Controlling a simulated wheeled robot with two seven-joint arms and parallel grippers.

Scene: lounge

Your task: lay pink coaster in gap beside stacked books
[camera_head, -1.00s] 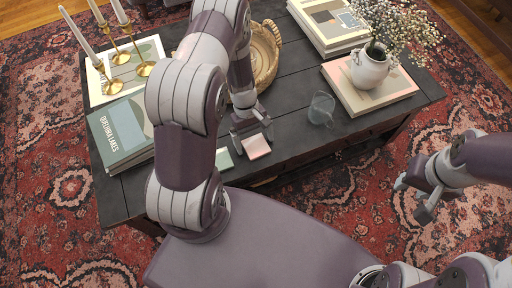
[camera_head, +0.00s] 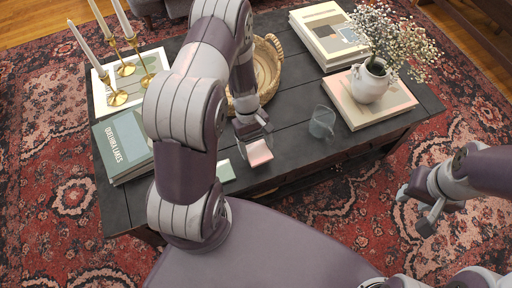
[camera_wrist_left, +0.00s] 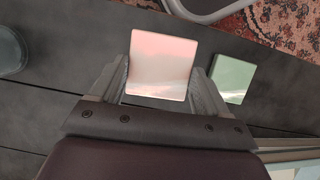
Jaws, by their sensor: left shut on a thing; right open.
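The pink coaster (camera_head: 259,153) is a small pale-pink square near the table's front edge; it also shows in the left wrist view (camera_wrist_left: 161,66). My left gripper (camera_head: 254,138) is shut on it, with a finger on either side in the wrist view. I cannot tell whether the coaster touches the table. Stacked books stand in several places: a green-grey pile (camera_head: 124,145) at front left, a pale pile (camera_head: 328,38) at the back right, and a pile under the vase (camera_head: 384,104) at right. My right gripper (camera_head: 427,208) is open and empty, beyond the table's right side.
A green coaster (camera_head: 225,171) lies just left of the pink one. A glass (camera_head: 321,122) stands to the right. A wicker basket (camera_head: 267,68) lies behind, and a white vase (camera_head: 370,80) with flowers stands at right. Candlesticks (camera_head: 117,97) stand at left. Dark tabletop (camera_head: 290,98) between is bare.

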